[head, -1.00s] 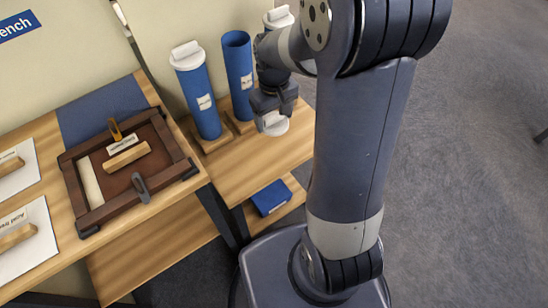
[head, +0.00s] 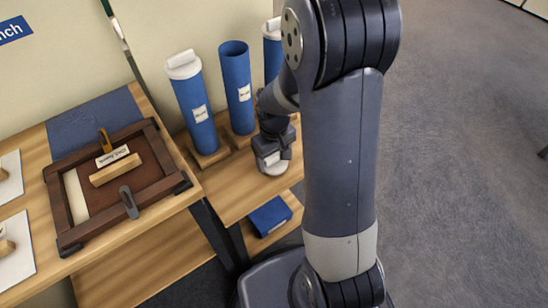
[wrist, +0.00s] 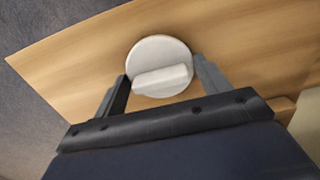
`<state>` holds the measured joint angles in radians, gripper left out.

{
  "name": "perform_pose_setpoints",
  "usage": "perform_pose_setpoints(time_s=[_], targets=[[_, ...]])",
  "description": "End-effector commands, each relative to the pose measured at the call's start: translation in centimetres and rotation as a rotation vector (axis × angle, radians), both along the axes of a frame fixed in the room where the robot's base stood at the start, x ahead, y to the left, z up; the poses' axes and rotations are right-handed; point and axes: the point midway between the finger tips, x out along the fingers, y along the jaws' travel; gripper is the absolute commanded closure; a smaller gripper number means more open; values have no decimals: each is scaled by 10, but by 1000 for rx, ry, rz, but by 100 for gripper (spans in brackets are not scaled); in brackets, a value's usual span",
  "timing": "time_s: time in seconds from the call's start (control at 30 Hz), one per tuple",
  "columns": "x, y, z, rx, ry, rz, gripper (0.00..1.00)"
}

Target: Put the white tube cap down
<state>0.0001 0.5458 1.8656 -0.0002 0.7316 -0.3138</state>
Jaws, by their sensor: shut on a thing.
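The white tube cap (wrist: 160,57) is a round disc with a raised bar grip across it. In the wrist view my gripper (wrist: 162,82) has a finger on each side of the cap and is shut on it. In the head view my gripper (head: 271,158) is over the front part of the small wooden table, with the cap (head: 273,168) below it, low at the table top. I cannot tell whether the cap touches the wood. The open blue tube (head: 238,90) has no cap and stands upright behind my gripper.
A white-capped blue tube (head: 192,100) stands left of the open one; another capped tube (head: 272,52) is partly hidden behind my arm. A blue box (head: 270,215) lies on the lower shelf. A wooden frame (head: 118,183) lies on the left bench.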

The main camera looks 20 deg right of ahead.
Motion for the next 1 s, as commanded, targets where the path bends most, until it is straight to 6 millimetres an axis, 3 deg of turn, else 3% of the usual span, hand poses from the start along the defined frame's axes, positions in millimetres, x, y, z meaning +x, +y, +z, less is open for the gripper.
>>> perform_pose_setpoints(time_s=[0.33,0.37,0.6,0.87,1.0], targets=[[0,0,-4,0,-2,0,50],[0,0,-4,0,-2,0,27],[0,0,-3,0,-2,0,8],[0,0,-2,0,-2,0,7],[1,0,11,1,-5,0,7]])
